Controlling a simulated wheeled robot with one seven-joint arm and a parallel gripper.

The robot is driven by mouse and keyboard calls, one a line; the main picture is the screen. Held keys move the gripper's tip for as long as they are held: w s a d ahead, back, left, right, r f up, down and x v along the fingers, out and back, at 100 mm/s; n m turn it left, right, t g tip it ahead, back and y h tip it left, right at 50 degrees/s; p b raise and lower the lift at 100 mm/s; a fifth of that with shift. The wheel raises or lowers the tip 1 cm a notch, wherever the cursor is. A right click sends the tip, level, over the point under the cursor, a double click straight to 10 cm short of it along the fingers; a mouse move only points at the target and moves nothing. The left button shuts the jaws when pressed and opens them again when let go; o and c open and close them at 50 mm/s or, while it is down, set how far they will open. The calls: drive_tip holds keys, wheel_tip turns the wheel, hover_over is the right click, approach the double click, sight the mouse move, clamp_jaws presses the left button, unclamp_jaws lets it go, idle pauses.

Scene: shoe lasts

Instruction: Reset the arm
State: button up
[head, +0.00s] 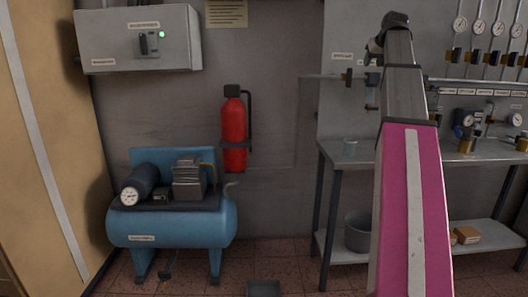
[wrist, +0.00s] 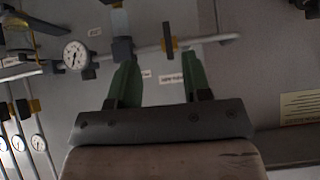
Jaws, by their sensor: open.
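My gripper (wrist: 160,70) shows in the wrist view with two green fingers spread apart. Nothing is held between them. Beyond the fingertips, a grey pipe (wrist: 205,40) runs across the wall panel, with a brownish valve handle (wrist: 168,38) in the gap between the fingers as seen. Whether a finger touches the pipe I cannot tell. In the head view my arm, with its magenta link (head: 400,210), rises on the right in front of the bench and wall panel.
A metal bench (head: 345,158) stands behind my arm, with gauges (head: 460,25) and pipework on the panel above. A blue compressor (head: 170,222), a red extinguisher (head: 233,130) and a grey control box (head: 138,40) are to the left. The floor between compressor and bench is mostly clear.

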drive_tip(key=s+a+f+g, duration=0.1)
drive_tip(key=a+f, duration=0.3)
drive_tip(key=f, duration=1)
drive_tip(key=s+a+f+g, duration=0.1)
drive_tip(key=a+f, duration=0.3)
drive_tip(key=f, duration=1)
drive_tip(key=s+a+f+g, duration=0.1)
drive_tip(key=a+f, duration=0.3)
drive_tip(key=f, duration=1)
drive_tip(key=shift+s+a+f+m+g, duration=0.3)
drive_tip(key=shift+s+g, duration=0.05)
drive_tip(key=shift+g, duration=0.35)
drive_tip(key=s+a+f+g, duration=0.1)
drive_tip(key=s+a+f, duration=0.2)
drive_tip(key=s+f, duration=0.4)
drive_tip(key=s+a+f+g, duration=0.2)
drive_tip(key=s+a+f, duration=0.2)
drive_tip(key=s+f, duration=0.4)
drive_tip(key=s+a+f+g, duration=0.1)
drive_tip(key=s+a+f, duration=0.3)
drive_tip(key=s+f, duration=0.4)
wheel_tip(320, 180, down, 7)
drive_tip(key=shift+s+a+f+g, duration=0.15)
drive_tip(key=shift+a+g, duration=0.1)
drive_tip(key=shift+g, duration=0.05)
